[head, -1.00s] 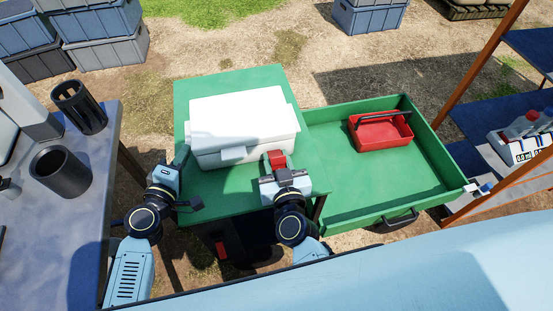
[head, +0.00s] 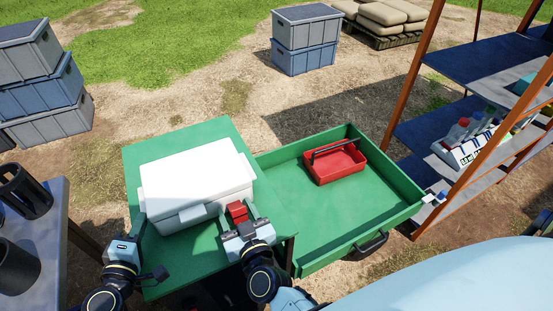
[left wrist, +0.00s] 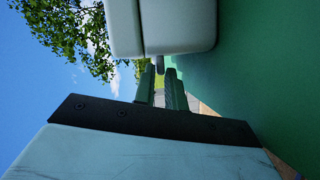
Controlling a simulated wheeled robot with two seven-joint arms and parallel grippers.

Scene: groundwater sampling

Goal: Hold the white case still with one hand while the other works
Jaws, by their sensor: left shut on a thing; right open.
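The white case (head: 195,178) sits closed on the green table top in the head view. It fills the top of the left wrist view (left wrist: 178,25), very close. My left gripper (head: 138,224) is at the case's near left corner, its narrow jaws (left wrist: 160,85) shut on the case's edge; the exact contact is hard to see. My right gripper (head: 243,215) is open at the case's near right side. A small red block (head: 237,211) shows between its fingers; whether they touch it I cannot tell.
A green drawer (head: 300,225) stands out to the right, holding a red tray with a handle (head: 335,163). Shelves (head: 470,70) with bottles stand beyond. A grey bench (head: 50,260) with dark cylinders is at the left. Stacked crates (head: 305,40) stand behind.

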